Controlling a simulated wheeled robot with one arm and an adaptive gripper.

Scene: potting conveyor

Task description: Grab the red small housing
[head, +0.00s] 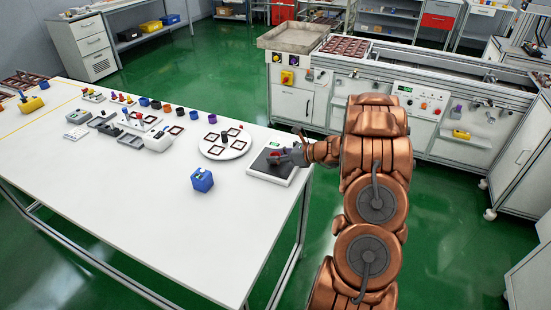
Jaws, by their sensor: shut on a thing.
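My gripper (281,156) is at the right end of the white table, over a dark-topped scale (285,178). It is shut on the red small housing (276,153), of which only a small red patch shows between the fingers. The fingers hide the rest of the housing. I cannot tell whether the housing touches the scale's plate or is held a little above it.
A round white plate (232,149) with several dark square frames lies left of the scale. A blue box (202,180) stands in front of it. Several small coloured housings and holders line the table's back. The table's front (160,230) is clear.

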